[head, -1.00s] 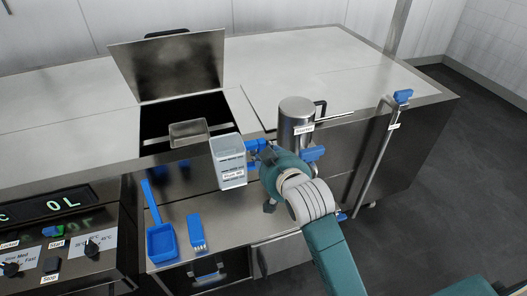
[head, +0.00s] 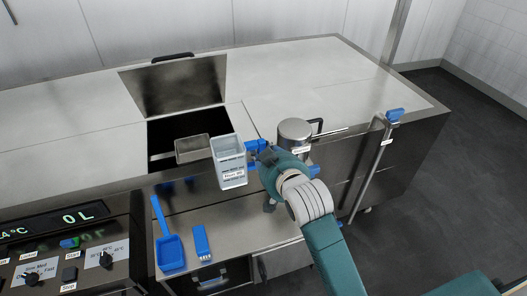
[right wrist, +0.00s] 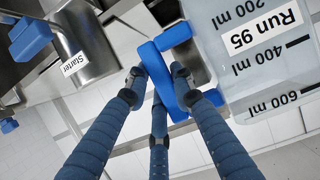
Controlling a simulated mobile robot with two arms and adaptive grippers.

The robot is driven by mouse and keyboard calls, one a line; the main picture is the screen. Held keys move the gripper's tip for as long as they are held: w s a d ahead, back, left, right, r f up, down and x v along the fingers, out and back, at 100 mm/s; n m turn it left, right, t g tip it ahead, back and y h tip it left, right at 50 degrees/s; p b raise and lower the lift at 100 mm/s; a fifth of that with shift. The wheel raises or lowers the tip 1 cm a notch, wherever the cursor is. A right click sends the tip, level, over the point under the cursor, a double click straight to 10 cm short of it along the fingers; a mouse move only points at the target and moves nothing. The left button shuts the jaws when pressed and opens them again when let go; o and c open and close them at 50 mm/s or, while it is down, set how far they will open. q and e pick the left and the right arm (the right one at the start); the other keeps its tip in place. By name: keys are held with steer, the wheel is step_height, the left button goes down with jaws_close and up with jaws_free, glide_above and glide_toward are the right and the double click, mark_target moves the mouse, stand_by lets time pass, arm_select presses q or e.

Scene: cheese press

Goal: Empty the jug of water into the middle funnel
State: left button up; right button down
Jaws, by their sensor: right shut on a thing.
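The jug (head: 230,165) is a translucent pale measuring jug with a blue handle and a "Run 95" label. It is held about upright in the head view, in front of the counter's front edge. My right gripper (head: 263,154) is shut on its blue handle, on the jug's right side. The right wrist view shows the jug (right wrist: 265,65) beside my fingers (right wrist: 165,85). A small steel rectangular hopper (head: 193,149), perhaps the funnel, sits at the open well, just left of the jug. The water level is unclear. My left gripper is out of view.
A raised steel lid (head: 175,85) stands behind the dark well (head: 185,128). A steel "Starter" container (head: 295,133) stands right of my gripper. A blue scoop (head: 170,250) and blue brush (head: 201,240) lie on the lower shelf. A blue-handled lever (head: 390,117) is farther right.

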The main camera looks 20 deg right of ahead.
mark_target(263, 140)
step_height(263, 140, up, 5)
steer(key=p, duration=0.5)
steer(key=shift+r, duration=1.25)
